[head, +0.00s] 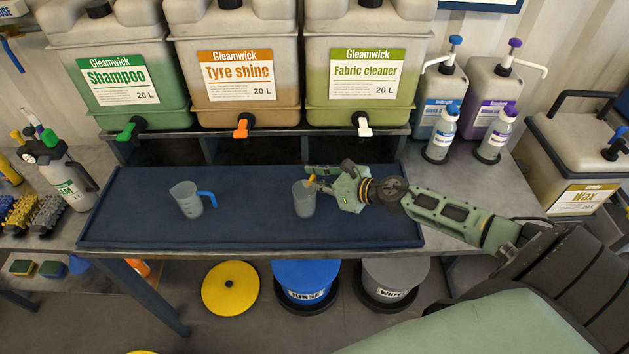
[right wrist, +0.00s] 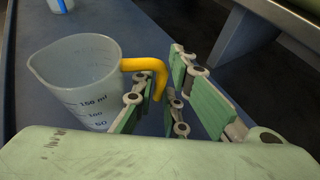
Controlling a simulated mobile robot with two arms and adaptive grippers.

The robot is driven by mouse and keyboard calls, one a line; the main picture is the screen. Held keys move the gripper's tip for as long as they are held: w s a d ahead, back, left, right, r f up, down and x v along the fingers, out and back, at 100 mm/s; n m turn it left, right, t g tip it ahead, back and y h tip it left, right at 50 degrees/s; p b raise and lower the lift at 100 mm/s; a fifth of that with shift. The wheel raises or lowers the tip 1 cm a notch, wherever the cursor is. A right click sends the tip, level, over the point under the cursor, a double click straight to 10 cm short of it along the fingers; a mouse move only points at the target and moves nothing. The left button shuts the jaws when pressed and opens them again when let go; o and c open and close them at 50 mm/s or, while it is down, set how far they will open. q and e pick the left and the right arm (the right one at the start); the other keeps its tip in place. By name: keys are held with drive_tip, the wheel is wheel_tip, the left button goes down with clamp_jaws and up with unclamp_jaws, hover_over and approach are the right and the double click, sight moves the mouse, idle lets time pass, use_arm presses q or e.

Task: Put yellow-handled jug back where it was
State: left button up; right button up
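The yellow-handled jug (head: 303,202) is a clear measuring jug standing upright on the blue mat (head: 255,232), below the fabric cleaner container. It looks empty. In the right wrist view the jug (right wrist: 78,85) is at the left, with its yellow handle (right wrist: 148,66) toward my gripper. My right gripper (head: 322,183) is at the handle; in the right wrist view its fingers (right wrist: 164,92) are apart on either side of the handle, with a gap showing. A blue-handled jug (head: 186,200) stands on the mat to the left. My left gripper is not in view.
Shampoo (head: 118,75), tyre shine (head: 237,75) and fabric cleaner (head: 366,75) containers stand on a shelf behind the mat, taps facing forward. Pump bottles (head: 441,133) stand at the right. A spray bottle (head: 62,185) and brushes are at the left. The mat between the jugs is clear.

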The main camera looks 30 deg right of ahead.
drive_tip(key=shift+o, duration=1.1)
drive_tip(key=shift+r, duration=0.1)
drive_tip(key=shift+r, duration=0.2)
drive_tip(key=b+v, duration=0.1)
drive_tip(key=v, duration=0.4)
drive_tip(key=b+v, duration=0.1)
drive_tip(key=v, duration=0.4)
drive_tip(key=shift+s+f, duration=0.15)
drive_tip(key=shift+f, duration=0.1)
drive_tip(key=shift+v, duration=0.9)
drive_tip(key=shift+r, duration=0.15)
